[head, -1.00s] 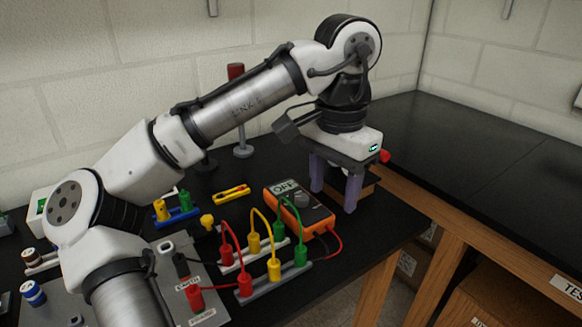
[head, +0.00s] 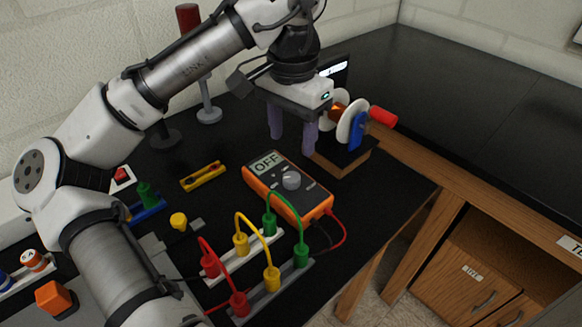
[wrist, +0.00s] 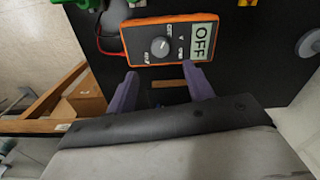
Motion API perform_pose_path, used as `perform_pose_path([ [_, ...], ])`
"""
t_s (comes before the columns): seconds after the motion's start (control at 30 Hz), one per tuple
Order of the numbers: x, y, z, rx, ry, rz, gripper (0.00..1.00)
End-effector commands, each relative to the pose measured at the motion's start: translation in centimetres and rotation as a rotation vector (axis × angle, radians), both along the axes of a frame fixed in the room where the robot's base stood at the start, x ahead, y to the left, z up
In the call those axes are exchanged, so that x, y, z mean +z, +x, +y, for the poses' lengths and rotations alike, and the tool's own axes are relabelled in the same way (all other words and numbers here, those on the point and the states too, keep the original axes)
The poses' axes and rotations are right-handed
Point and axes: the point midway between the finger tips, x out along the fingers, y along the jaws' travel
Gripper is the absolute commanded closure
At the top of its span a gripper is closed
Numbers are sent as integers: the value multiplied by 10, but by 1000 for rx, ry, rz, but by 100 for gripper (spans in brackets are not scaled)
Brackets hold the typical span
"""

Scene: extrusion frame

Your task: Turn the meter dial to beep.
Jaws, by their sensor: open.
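The orange meter (head: 287,195) lies on the black bench with its display reading OFF. Its grey dial (head: 291,181) sits in the middle of its face. In the wrist view the meter (wrist: 145,57) is just ahead of the fingers, with the dial (wrist: 159,46) between their lines and the OFF display to its right. My gripper (head: 292,145) points down behind the meter, beside the wooden-based device. The fingers do not touch the dial. The small dial labels are hard to read.
Red, yellow and green plugs with looped leads (head: 270,240) stand close in front of the meter. A wooden-based device with white discs and a red handle (head: 382,116) is right of my gripper. A yellow holder (head: 203,176) lies left. The bench at far right is clear.

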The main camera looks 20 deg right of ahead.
Motion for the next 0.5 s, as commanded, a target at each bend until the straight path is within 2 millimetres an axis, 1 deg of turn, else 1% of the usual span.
perform_pose_path([
  [0.03, -12, -1, 0, -4, -2, 4, 48],
  [0.1, -27, -1, 0, -3, -1, 5, 48],
  [0.3, -64, -1, 0, -2, -1, 4, 48],
  [0.4, -77, -1, 0, -1, -2, 4, 48],
  [0.5, -86, -1, 0, -1, -1, 2, 48],
])
